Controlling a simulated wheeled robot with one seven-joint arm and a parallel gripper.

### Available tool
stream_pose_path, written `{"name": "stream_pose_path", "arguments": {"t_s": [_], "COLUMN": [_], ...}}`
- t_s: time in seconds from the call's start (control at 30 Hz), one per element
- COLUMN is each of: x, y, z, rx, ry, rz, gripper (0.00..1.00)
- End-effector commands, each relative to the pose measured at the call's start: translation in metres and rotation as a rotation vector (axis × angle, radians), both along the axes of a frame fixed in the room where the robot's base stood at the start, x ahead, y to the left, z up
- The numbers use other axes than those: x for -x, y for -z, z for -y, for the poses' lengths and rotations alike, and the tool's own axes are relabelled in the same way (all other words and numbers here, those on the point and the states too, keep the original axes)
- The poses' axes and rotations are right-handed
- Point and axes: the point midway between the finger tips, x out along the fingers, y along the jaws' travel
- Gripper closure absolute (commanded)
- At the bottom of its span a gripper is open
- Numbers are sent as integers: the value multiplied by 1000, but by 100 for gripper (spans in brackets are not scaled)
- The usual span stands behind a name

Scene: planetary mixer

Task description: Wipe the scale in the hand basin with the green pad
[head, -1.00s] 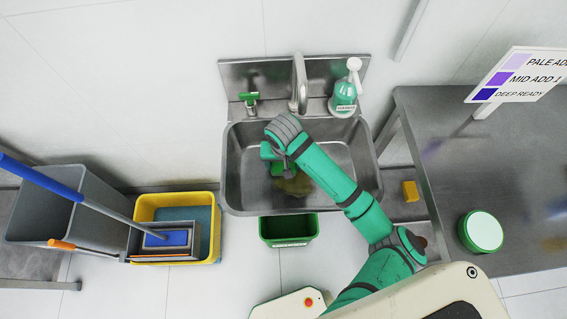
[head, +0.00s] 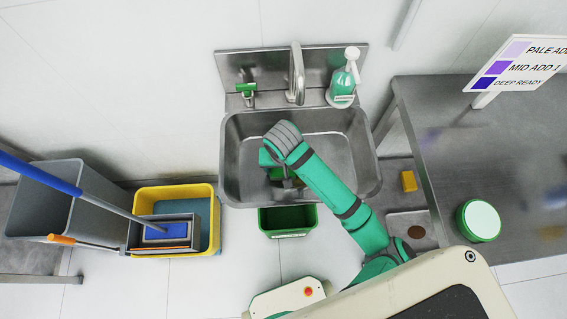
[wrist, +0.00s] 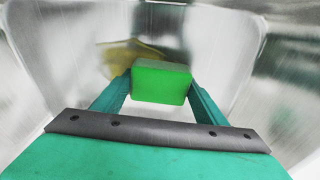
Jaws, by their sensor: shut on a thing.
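The hand basin (head: 345,150) is a grey steel sink in the middle of the head view. My gripper (wrist: 161,78) is shut on the green pad (wrist: 161,84), a bright green block between its two fingers. In the head view my gripper (head: 284,182) is down inside the basin, left of its middle, partly covered by my own wrist. The scale (wrist: 128,54) is a yellow-brown patch on the basin metal in the wrist view, just beyond and left of the pad. The pad hides part of it. I cannot tell whether pad and metal touch. In the head view the scale is hidden.
A tap (head: 297,75) rises at the basin's back, with a green spray bottle (head: 343,82) to its right and a green item (head: 246,90) to its left. A green bin (head: 287,222) stands in front. A yellow mop bucket (head: 205,195) is left, a steel table (head: 440,150) right.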

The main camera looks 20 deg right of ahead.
Motion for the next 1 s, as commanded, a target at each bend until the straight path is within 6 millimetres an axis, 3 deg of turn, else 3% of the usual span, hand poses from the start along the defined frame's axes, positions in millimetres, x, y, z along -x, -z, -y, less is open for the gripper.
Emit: {"name": "stream_pose_path", "arguments": {"t_s": [1.0], "x": [57], "y": [2], "z": [-16], "rx": [-2], "ry": [1], "rz": [-12], "gripper": [60]}}
